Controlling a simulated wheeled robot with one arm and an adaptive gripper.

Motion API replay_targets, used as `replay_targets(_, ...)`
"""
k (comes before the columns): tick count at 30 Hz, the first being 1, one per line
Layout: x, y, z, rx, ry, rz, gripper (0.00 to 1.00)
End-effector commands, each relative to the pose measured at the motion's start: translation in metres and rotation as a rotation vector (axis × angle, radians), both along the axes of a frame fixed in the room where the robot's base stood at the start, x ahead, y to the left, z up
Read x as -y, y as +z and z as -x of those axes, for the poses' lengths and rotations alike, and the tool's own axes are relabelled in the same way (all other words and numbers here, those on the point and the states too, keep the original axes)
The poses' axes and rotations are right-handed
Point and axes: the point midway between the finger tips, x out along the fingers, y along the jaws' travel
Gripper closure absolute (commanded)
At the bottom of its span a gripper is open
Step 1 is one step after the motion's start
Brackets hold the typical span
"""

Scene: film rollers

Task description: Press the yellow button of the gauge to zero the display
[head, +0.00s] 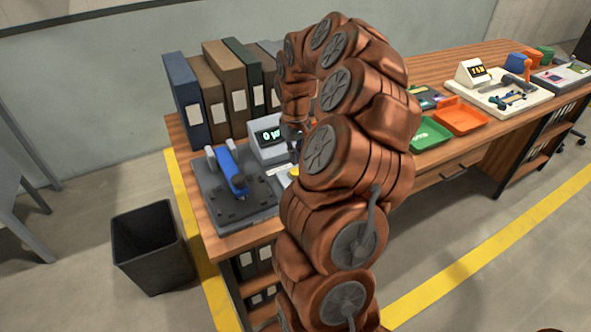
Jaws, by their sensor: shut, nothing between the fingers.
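The gauge (264,151) is a pale box with a small dark display (270,135) on the near, left part of the workbench. The display shows lit greenish digits, too small to read surely. The yellow button (294,171) shows as a small spot in front of the gauge, just left of my arm. My gripper (292,136) is shut and empty, pointing down beside the right side of the gauge, above the button's level. My arm hides part of it, and I cannot tell its exact gap to the button.
Several binders (225,88) stand behind. A black bin (150,245) stands on the floor at left.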

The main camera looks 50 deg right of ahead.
Motion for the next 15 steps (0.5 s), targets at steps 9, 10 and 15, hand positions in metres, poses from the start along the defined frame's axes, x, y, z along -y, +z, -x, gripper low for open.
replay_targets(9, 0.000, 0.021, 0.000, -0.001, 0.000, 0.001, 1.00)
replay_targets(10, 0.000, 0.023, 0.000, 0.000, 0.000, 0.001, 1.00)
replay_targets(15, 0.000, 0.035, 0.000, 0.002, -0.001, 0.002, 1.00)
